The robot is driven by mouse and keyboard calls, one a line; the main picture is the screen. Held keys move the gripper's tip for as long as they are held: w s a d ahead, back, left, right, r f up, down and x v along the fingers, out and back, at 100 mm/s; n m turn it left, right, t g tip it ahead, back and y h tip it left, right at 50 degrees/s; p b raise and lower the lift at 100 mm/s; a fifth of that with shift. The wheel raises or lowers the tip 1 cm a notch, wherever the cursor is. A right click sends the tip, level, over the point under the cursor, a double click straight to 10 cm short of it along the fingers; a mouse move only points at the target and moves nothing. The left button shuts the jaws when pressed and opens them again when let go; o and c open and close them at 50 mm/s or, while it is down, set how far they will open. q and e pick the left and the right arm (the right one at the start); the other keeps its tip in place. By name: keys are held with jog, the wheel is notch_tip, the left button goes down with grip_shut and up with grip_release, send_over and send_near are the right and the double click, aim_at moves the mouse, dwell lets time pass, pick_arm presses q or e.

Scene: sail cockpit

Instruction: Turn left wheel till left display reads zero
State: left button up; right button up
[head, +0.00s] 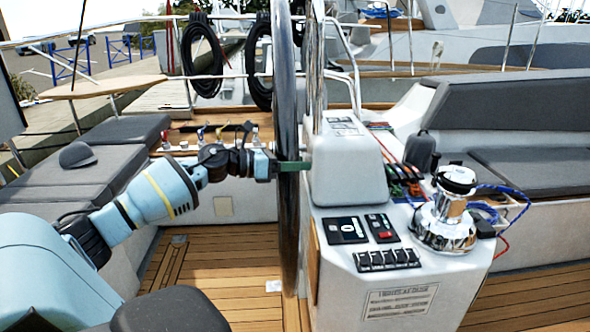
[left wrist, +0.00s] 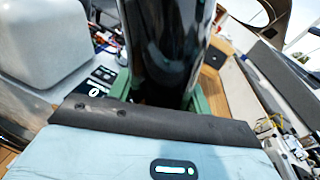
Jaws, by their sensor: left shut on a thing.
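The left wheel (head: 288,120) is a tall dark steering wheel, seen nearly edge-on in the middle of the head view. My left gripper (head: 292,166) reaches it from the left, and its green fingers are shut on the wheel's rim. In the left wrist view the dark, glossy rim (left wrist: 165,45) stands between the green fingers (left wrist: 165,90). The white console (head: 345,165) stands just right of the wheel. A display panel (head: 343,124) lies on its top, but no reading can be made out. My right gripper is not in view.
A chrome winch (head: 446,212) with blue and red ropes stands on the console at the right. Switch panels (head: 387,259) are on the console's sloping face. Grey cushioned benches (head: 90,165) lie at the left. The wooden floor (head: 225,260) left of the wheel is clear.

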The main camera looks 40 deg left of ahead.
pick_arm(q)
jog(key=shift+r, duration=0.2)
jog(key=o, duration=1.3)
jog(key=shift+f, duration=0.1)
jog(key=shift+s+a, duration=0.15)
jog(key=shift+s, duration=0.05)
jog(key=shift+v, duration=1)
jog(key=p+v, duration=0.1)
jog(key=v, duration=0.4)
jog(key=shift+s, duration=0.2)
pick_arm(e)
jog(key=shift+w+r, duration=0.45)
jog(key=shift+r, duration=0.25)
